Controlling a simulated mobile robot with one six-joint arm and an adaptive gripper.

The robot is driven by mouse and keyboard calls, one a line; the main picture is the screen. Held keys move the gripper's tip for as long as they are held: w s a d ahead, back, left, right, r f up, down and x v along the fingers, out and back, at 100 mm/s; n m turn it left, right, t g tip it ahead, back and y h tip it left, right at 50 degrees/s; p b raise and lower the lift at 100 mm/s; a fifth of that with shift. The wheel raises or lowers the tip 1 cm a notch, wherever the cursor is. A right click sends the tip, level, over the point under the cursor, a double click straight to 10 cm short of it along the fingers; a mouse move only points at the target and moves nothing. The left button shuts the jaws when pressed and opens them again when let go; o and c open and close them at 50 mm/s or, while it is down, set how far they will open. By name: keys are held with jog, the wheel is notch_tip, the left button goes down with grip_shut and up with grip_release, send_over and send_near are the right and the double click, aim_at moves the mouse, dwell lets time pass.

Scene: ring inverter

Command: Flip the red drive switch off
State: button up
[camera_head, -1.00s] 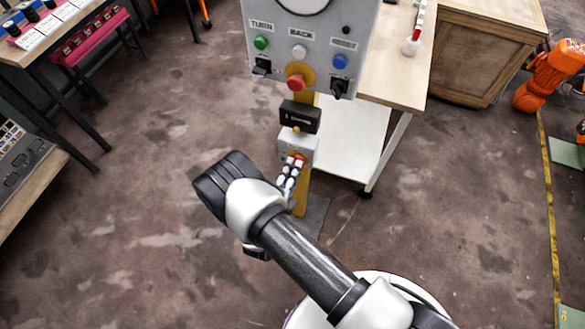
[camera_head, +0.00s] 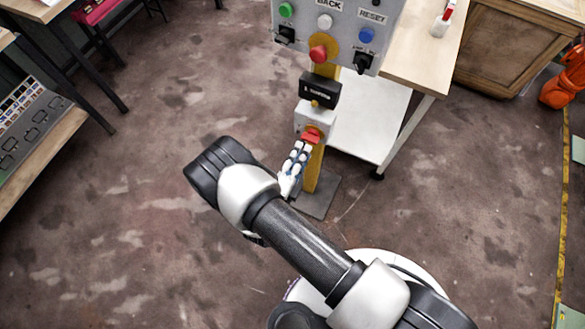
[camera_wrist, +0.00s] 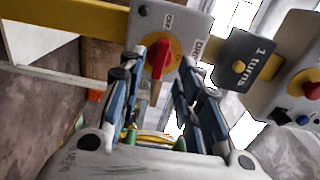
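The drive switch is a red handle (camera_wrist: 160,58) on a round yellow plate on a grey box (camera_wrist: 190,18) in the wrist view. "OFF" and part of a "DRIVE" label can be read on the box. In the head view the red handle (camera_head: 312,134) shows low on the yellow post. My gripper (camera_wrist: 160,72) is open, with its fingers apart on either side of the handle in the picture. In the head view my gripper (camera_head: 300,150) is just in front of and below the switch. Whether a finger touches the handle, I cannot tell.
A black counter box (camera_head: 320,90) reading "1 turns" in the wrist view sits above the switch. Higher up is a grey panel (camera_head: 345,35) with coloured buttons and a red mushroom button (camera_head: 318,53). A workbench (camera_head: 420,60) stands at right. Open floor (camera_head: 130,200) lies left.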

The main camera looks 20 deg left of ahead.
jog(key=s, duration=0.7)
jog(key=shift+a, duration=0.2)
jog(key=w+d+r+m+g+h, duration=0.3)
jog(key=d+r+m+h, duration=0.15)
jog(key=r+m, duration=0.25)
jog(key=w+d+r+m+g+h, duration=0.25)
jog(key=d+r+m+h, duration=0.2)
jog(key=r+m, duration=0.25)
jog(key=d+r+m+g+h, duration=0.2)
jog(key=d+r+m+g, duration=0.6)
jog(key=d+r+m, duration=0.4)
jog(key=s+d+r+m+y, duration=0.3)
jog(key=s+r+m+y, duration=0.3)
jog(key=m, duration=0.7)
jog(key=s+d+r+m+y, duration=0.4)
jog(key=s+r+m+y, duration=0.2)
jog(key=m, duration=0.8)
jog(key=shift+s, duration=0.9)
